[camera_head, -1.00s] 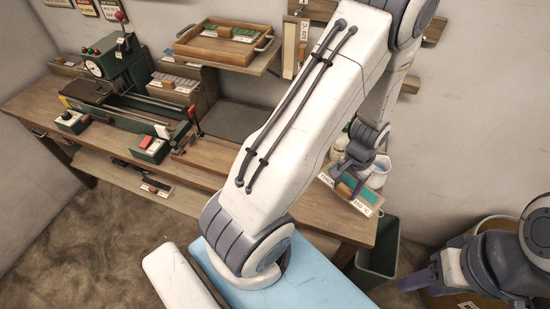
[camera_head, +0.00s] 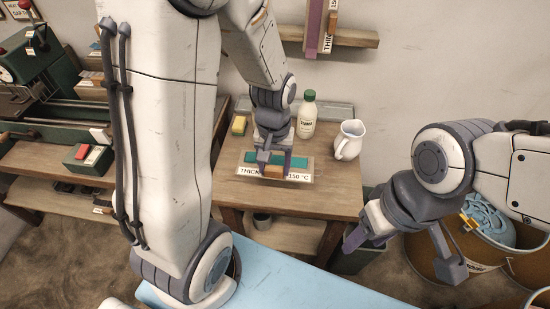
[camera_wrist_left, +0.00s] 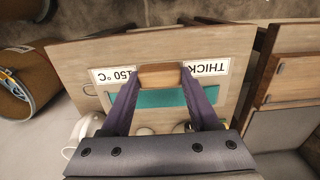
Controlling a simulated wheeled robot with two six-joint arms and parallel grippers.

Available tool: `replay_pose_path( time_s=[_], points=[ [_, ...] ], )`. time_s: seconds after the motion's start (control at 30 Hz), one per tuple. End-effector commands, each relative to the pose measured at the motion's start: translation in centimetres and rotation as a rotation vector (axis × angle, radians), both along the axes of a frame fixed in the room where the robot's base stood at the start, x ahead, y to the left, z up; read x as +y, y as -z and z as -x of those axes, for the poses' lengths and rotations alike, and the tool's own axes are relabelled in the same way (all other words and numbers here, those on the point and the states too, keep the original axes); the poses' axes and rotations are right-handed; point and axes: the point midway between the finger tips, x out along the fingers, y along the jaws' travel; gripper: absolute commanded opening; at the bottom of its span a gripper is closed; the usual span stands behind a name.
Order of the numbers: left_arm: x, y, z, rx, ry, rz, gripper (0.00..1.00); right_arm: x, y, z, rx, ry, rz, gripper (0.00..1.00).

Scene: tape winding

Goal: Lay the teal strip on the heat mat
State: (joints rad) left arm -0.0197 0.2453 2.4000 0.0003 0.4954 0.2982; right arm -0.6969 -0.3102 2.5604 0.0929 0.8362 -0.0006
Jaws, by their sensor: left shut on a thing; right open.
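The teal strip (camera_head: 290,162) lies flat within a pale board with white labels reading THICK and 150 °C, which looks like the heat mat (camera_head: 308,169). In the left wrist view the teal strip (camera_wrist_left: 150,98) runs behind my fingers, and its ends show past them. My left gripper (camera_head: 270,165) points down over the mat, shut on a small brown wooden block (camera_wrist_left: 160,76). I cannot tell whether the block is joined to the strip or touches it. My right gripper (camera_head: 405,247) is open and empty, off the table's right side.
A white bottle with a green cap (camera_head: 306,115) and a white jug (camera_head: 349,140) stand behind the mat. A yellow block (camera_head: 239,125) is at the back left. The table's front right corner is bare. A bin with blue coils (camera_head: 490,222) stands at the right.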

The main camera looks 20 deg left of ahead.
Motion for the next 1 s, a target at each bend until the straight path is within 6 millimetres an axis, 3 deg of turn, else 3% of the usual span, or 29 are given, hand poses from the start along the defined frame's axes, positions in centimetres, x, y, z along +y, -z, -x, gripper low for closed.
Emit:
replay_pose_path(
  time_s=[0.3,0.5,0.67,0.9,1.0],
  points=[
    [6.3,4.2,-3.5,0.004,-0.008,0.0,0.0,0.0,-0.6,0.0,-0.001,0.0,-0.001,0.56],
    [8.8,5.9,-5.1,0.001,-0.005,0.0,0.0,0.0,-0.9,0.0,-0.001,0.0,-0.001,0.56],
    [9.3,6.9,-5.3,0.003,-0.001,0.001,0.0,0.0,-0.9,0.0,0.0,0.0,0.0,0.56],
    [9.3,10.1,-5.3,0.002,-0.001,0.001,0.0,0.0,-1.1,0.0,0.0,0.0,0.0,0.56],
    [9.3,10.3,-5.4,0.0,-0.001,0.0,0.0,0.0,-1.1,0.0,0.0,0.0,0.0,0.56]
  ],
)
